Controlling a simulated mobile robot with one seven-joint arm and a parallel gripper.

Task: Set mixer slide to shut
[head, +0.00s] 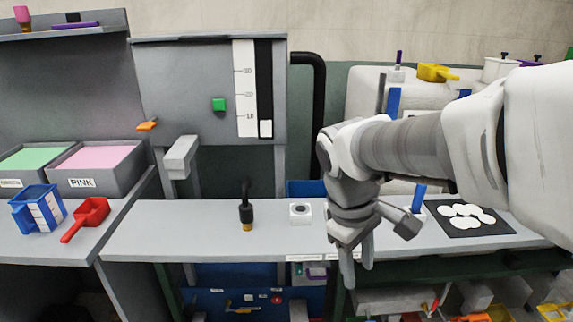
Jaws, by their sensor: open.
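I cannot tell for sure which part is the mixer slide. A grey upright panel (180,100) at the left back carries a white scale strip (246,90) beside a black vertical slot (264,80). A small white block (266,128) sits at the slot's bottom. My gripper (358,268) is open and empty, pointing down at the grey bench's front edge, right of and apart from the panel. My arm hides part of the right side.
The grey bench (180,235) holds a black-handled tool (246,208), a white block with a round hole (300,212) and a black mat (447,225) with white pieces. Bins of green (35,157) and pink (97,157) foam, a blue container (38,208) and a red scoop (86,217) stand left.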

